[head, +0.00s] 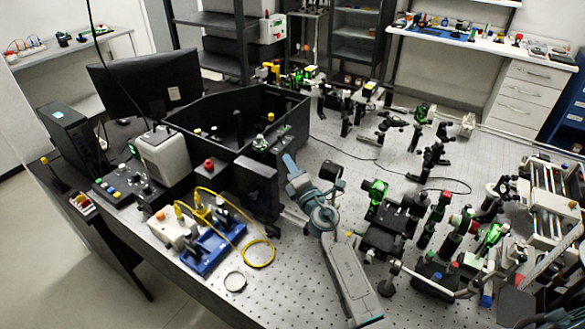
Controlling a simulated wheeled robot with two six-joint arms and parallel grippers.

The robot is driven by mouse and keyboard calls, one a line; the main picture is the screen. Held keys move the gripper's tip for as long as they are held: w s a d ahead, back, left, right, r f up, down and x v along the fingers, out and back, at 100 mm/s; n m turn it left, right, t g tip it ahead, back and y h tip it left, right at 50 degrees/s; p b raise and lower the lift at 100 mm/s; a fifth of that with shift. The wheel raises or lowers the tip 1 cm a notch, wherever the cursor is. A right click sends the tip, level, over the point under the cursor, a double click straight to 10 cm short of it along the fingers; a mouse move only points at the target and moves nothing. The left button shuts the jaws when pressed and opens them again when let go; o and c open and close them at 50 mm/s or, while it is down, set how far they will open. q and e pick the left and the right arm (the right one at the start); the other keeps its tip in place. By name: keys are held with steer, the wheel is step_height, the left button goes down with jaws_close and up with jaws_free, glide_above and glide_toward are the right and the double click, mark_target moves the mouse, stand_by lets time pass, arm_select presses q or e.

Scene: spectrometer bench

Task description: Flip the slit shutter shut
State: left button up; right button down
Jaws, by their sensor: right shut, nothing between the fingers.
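My right gripper (289,163) is at the middle of the bench, just right of a black upright panel (258,187) at the near corner of a black open-topped box (185,117). Its narrow fingers are shut and empty, pointing towards the back of the bench. My right arm comes in from the bottom and covers part of the bench beside the panel. I cannot clearly make out the slit shutter; it is too small or hidden here, so I cannot tell its position. My left gripper is not in view.
A blue tray (212,250) with a yellow cable (259,262) and a ring (235,281) lie left of my arm. Several optical mounts, including a green-topped one (375,190), crowd the right. A monitor (146,83) stands at the back left.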

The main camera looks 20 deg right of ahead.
mark_target(280, 139)
steer(key=shift+b+x, duration=0.35)
steer(key=shift+x, duration=2.6)
steer(key=shift+w, duration=0.1)
